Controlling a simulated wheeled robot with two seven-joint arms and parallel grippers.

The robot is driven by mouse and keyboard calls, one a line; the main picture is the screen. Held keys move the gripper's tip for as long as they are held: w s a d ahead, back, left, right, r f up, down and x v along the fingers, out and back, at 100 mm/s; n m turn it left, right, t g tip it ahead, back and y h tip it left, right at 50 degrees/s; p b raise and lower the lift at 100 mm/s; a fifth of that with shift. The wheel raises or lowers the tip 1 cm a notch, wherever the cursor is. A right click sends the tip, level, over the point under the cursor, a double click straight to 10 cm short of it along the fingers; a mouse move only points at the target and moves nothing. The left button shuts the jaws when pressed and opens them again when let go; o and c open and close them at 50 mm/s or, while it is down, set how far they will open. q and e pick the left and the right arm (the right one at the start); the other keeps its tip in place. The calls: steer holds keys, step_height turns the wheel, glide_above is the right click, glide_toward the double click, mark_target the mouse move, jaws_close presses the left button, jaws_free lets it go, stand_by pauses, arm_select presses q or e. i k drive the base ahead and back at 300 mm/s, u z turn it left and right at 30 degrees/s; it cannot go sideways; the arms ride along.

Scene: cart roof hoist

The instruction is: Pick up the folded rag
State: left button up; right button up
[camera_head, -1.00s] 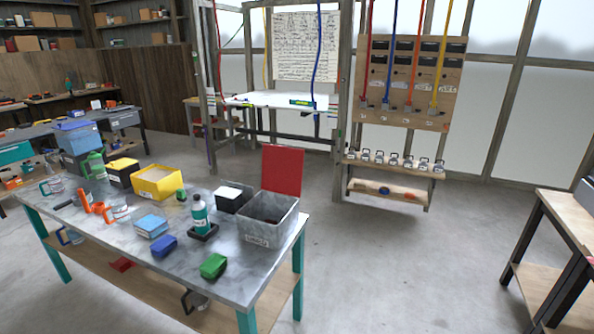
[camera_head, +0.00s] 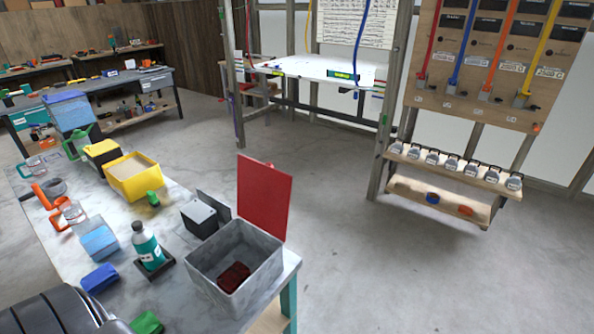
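No single item shows clearly as the folded rag. A light blue, flat-topped block that may be folded cloth (camera_head: 100,241) lies on the grey table at left. A dark red, soft-looking item (camera_head: 234,276) lies inside the open grey metal bin (camera_head: 213,264) at the table's right end; it may be cloth. A blue piece (camera_head: 100,278) and a green piece (camera_head: 147,323) lie near the front edge. Neither gripper is in view. A dark rounded part, probably my own arm, covers the bottom left corner and hides some of the table.
The bin's red lid (camera_head: 264,197) stands upright behind it. A teal bottle (camera_head: 147,246) stands on a black tray left of the bin. A black box (camera_head: 200,219) and a yellow tray (camera_head: 134,177) are behind. The floor to the right is clear.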

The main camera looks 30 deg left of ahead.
mark_target(233, 277)
steer(key=i, duration=2.7)
steer(key=u, duration=3.9)
